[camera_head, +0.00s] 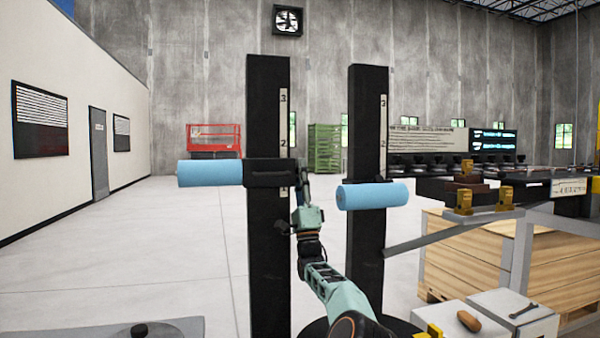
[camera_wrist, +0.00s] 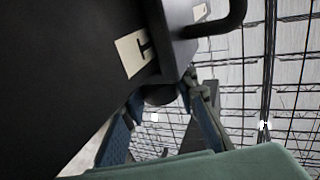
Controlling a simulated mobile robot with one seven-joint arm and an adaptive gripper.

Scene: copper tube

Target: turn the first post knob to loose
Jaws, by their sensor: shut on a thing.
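The near left black post (camera_head: 268,240) stands upright, with a white number scale on its front. A black collar (camera_head: 268,172) wraps it just below the 2, with a blue roller (camera_head: 210,173) sticking out left. My gripper (camera_head: 304,186) is at the collar's right side. In the wrist view, its two fingers (camera_wrist: 163,98) are shut on a dark round knob (camera_wrist: 160,95) under the collar (camera_wrist: 175,40). The knob's marking and turn position cannot be read. In the head view the knob is hidden by my gripper.
A second black post (camera_head: 366,240) with a blue roller (camera_head: 372,195) stands to the right, close to my arm. A workbench with brass-coloured clamps (camera_head: 464,200) and a wooden crate (camera_head: 470,258) are further right. The floor at left is clear.

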